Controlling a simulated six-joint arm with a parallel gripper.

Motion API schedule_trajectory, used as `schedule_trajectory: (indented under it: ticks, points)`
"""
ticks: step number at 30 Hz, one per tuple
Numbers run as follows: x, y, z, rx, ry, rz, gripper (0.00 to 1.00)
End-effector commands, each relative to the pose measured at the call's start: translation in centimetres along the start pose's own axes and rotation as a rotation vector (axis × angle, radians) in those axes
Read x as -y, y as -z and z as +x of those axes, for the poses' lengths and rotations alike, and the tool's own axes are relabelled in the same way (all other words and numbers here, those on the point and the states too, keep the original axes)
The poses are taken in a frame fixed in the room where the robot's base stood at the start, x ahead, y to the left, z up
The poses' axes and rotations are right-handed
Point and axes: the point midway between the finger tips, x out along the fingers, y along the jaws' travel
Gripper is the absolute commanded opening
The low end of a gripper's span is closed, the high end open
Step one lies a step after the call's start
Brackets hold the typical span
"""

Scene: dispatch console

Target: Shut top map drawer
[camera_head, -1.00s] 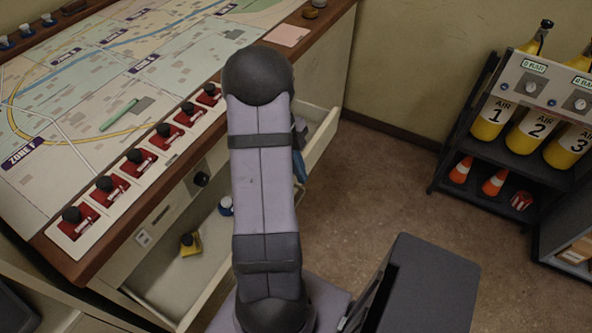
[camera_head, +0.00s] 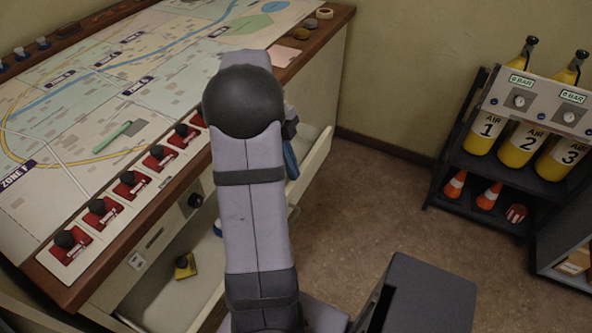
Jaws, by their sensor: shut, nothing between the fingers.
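The map drawer (camera_head: 317,158) stands pulled out from the front of the map console (camera_head: 185,205), below the row of red switches. Its pale front wall runs from lower left to upper right, with its middle hidden behind my arm. Inside lie a yellow block with a black knob (camera_head: 184,267) and a blue-and-white item (camera_head: 217,229), partly hidden. My arm crosses in front of the console and drawer.
Several red switches with black knobs (camera_head: 127,183) line the console's front edge. A dark rack (camera_head: 470,165) with yellow air cylinders and orange cones stands at the right. Brown floor between drawer and rack is clear. A dark grey box-like shape (camera_head: 425,295) fills the lower middle.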

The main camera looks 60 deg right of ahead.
Motion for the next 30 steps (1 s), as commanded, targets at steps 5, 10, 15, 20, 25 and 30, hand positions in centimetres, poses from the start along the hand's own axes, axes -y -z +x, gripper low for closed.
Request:
schedule_trajectory:
  ticks: [5, 10, 15, 20, 25, 30]
  points:
    - [0.9, 2.2, 0.7, -0.002, -0.022, 0.057, 0.0]
    - [1.9, 7.6, 4.6, -0.027, -0.122, 0.193, 0.0]
    - [1.8, 15.1, 10.8, -0.049, -0.279, 0.386, 0.0]
    - [1.4, 19.2, 15.7, 0.034, -0.428, 0.616, 0.0]
    - [2.2, 19.7, 18.8, 0.252, -0.571, 0.83, 0.0]
    - [5.8, 17.1, 18.1, 0.539, -0.581, 0.802, 0.0]
